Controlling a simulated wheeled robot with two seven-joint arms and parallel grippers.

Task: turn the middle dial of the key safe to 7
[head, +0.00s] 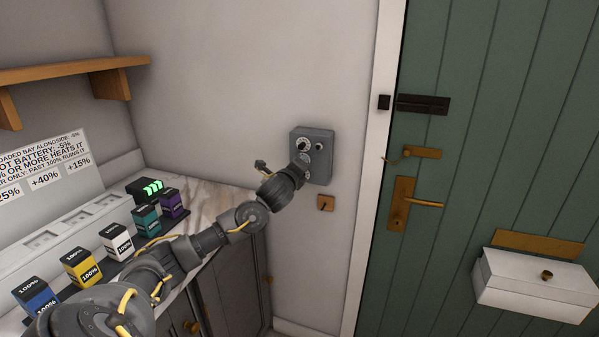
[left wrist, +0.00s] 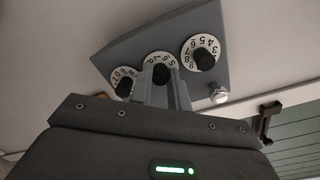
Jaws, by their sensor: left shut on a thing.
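The grey key safe (head: 325,138) is fixed to the wall left of the green door. In the left wrist view its body (left wrist: 140,48) carries three white numbered dials with black knobs in a row. The middle dial (left wrist: 162,56) sits between my left gripper's fingers (left wrist: 162,80), which are shut on its black knob. The outer dials (left wrist: 205,47) and (left wrist: 122,74) are free of the fingers. The fingers hide part of the middle dial, and its setting is too small to read. In the head view my left gripper (head: 301,166) covers the middle dial. My right gripper is out of view.
A silver knob (left wrist: 219,94) stands on the safe near the dials. The green door (head: 470,140) has a brass handle and a white box (head: 535,285). Several batteries stand on the counter (head: 205,200) at left.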

